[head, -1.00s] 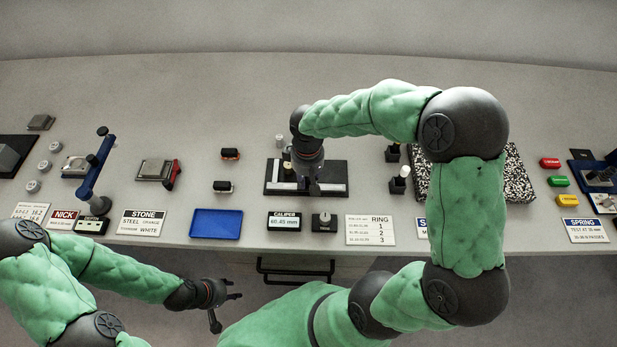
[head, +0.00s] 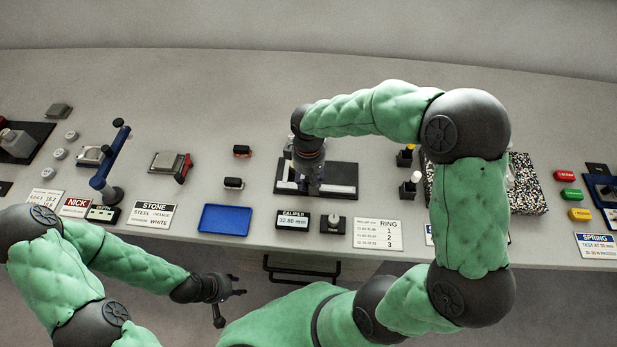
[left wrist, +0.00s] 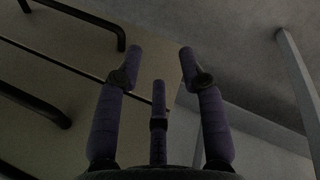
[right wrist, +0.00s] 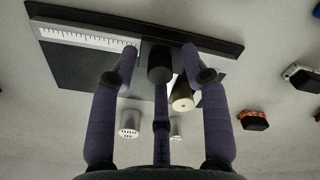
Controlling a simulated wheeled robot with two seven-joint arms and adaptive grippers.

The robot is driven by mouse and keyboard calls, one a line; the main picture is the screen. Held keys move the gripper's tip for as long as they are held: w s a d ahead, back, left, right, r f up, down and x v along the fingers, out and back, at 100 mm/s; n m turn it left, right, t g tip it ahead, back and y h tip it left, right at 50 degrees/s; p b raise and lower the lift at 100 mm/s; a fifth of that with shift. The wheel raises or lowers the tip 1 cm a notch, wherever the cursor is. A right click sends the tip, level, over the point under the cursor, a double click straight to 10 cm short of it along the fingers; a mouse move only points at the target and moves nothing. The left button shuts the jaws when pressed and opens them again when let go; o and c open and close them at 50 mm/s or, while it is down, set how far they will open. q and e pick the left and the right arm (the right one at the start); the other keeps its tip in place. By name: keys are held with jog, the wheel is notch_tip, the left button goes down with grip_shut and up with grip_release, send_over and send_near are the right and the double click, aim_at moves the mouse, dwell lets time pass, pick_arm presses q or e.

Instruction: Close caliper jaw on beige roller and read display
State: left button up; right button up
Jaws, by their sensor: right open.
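The caliper (head: 345,180), a dark base with a white ruled scale, lies at mid-bench; its scale (right wrist: 85,37) shows in the right wrist view. The beige roller (right wrist: 182,97) stands beside the black jaw knob (right wrist: 160,72) and appears to touch it; I cannot tell for certain. My right gripper (right wrist: 160,60) is open, its fingers spread around the knob. In the head view my right gripper (head: 310,184) hides the roller and part of the caliper. The caliper display (head: 293,221) reads 32.80 mm. My left gripper (head: 236,288) is open and empty, off the bench's front edge; its fingers (left wrist: 160,70) are spread.
A blue tray (head: 224,219) lies left of the display. A small block with a knob (head: 333,222) and a ring table card (head: 377,235) are right of it. Small pegs (head: 411,183) stand right of the caliper. A drawer handle (head: 300,272) is below the bench.

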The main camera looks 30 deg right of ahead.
notch_tip(320, 180, up, 12)
jog(key=shift+f, duration=0.2)
dwell(0.7)
